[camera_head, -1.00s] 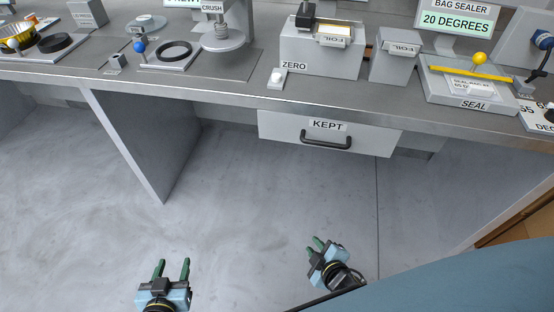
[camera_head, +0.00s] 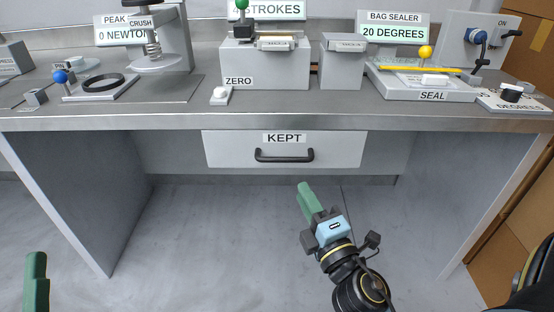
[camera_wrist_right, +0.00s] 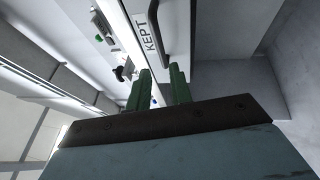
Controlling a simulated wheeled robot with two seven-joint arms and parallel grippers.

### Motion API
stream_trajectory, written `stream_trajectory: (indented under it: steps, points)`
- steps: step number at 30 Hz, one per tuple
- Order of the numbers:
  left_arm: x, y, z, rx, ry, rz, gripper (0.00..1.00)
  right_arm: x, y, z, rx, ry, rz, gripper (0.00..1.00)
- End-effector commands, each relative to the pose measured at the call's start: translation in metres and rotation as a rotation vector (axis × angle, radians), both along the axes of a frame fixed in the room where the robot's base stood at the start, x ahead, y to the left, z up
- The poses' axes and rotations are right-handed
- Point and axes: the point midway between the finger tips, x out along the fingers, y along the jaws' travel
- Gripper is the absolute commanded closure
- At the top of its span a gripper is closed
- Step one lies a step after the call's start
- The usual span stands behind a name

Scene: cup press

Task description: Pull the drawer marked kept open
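The drawer marked KEPT (camera_head: 230,150) is a pale grey front under the bench top, and it looks shut. Its black bar handle (camera_head: 284,156) sits below the label. In the right wrist view the KEPT label (camera_wrist_right: 153,28) and the dark handle (camera_wrist_right: 178,35) show beyond the fingertips. My right gripper (camera_head: 304,187) is below the handle and slightly to its right, apart from it. Its green fingers (camera_wrist_right: 160,78) stand apart with nothing between them. A green finger of my left gripper (camera_head: 36,268) shows at the lower left edge; the rest is out of frame.
The bench top edge (camera_head: 450,122) overhangs the drawer. Side panels (camera_head: 75,190) bound the knee space, and the floor (camera_head: 200,235) there is clear. Cardboard boxes (camera_head: 510,210) are at right.

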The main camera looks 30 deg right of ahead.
Motion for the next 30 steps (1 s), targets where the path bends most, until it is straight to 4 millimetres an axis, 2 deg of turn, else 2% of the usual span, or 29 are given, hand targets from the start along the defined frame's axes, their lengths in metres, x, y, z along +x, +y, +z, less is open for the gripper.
stream_trajectory:
  steps: [1, 12, 18, 24, 30]
  points:
    - [0.002, 0.0, 0.0, 0.013, 0.043, 0.0, 0.52, 0.009, -0.001, 0.006, -0.004, -0.003, 0.003, 0.79]
    - [0.019, 0.004, -0.057, 0.125, 0.396, 0.021, 0.52, 0.065, -0.009, 0.014, -0.001, -0.002, 0.003, 0.79]
    - [0.02, 0.007, -0.075, 0.154, 0.49, 0.027, 0.52, 0.094, -0.014, 0.018, 0.0, -0.001, 0.002, 0.79]
    - [0.02, 0.008, -0.079, 0.161, 0.515, 0.029, 0.52, 0.107, -0.016, 0.019, 0.003, 0.002, 0.001, 0.79]
    - [0.02, 0.008, -0.08, 0.162, 0.519, 0.029, 0.52, 0.109, -0.016, 0.019, 0.003, 0.002, 0.001, 0.79]
